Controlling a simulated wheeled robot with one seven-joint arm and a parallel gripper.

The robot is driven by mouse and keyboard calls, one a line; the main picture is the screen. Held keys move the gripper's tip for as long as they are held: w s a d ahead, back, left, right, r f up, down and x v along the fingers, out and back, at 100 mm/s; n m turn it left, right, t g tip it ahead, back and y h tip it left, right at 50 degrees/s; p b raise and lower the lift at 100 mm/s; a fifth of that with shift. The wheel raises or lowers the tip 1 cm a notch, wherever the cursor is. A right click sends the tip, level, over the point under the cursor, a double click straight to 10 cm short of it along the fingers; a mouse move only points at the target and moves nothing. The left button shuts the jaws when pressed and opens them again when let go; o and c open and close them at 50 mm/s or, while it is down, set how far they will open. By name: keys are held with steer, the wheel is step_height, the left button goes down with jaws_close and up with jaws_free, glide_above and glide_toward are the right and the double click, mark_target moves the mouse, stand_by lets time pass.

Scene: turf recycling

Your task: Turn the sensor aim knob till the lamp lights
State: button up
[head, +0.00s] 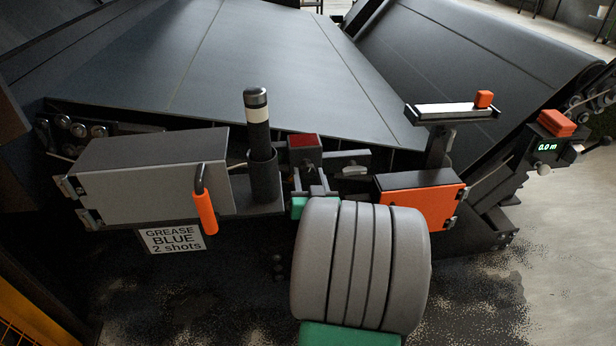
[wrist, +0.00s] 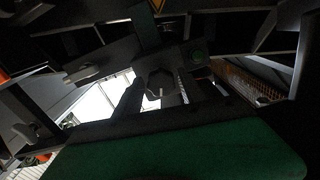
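My gripper (head: 309,185) is at the middle of the machine's front, just below a small dark box with a red face (head: 304,143). In the wrist view two dark fingers stand apart, one on each side of a dark round knob (wrist: 160,86) with a small pale mark at its lower edge. Whether they touch the knob I cannot tell. My arm hides the knob in the head view. A dim green disc (wrist: 197,56) sits up and right of the knob in the wrist view; it may be the lamp, and it does not glow.
A grey box (head: 150,180) with an orange handle (head: 205,212) stands left, beside a black cylinder with a white band (head: 257,110). An orange-faced box (head: 425,207) is close right of my gripper. A small display (head: 548,147) reads 0.0 m. A sign (head: 174,239) mentions grease.

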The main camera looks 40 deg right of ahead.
jaws_close()
steer(key=shift+m, duration=1.3)
steer(key=shift+o, duration=1.5)
jaws_free()
steer(key=shift+a, duration=0.1)
steer(key=b+v, duration=0.3)
steer(key=v, duration=0.4)
steer(key=shift+s+a, duration=0.2)
steer(key=shift+s, duration=0.15)
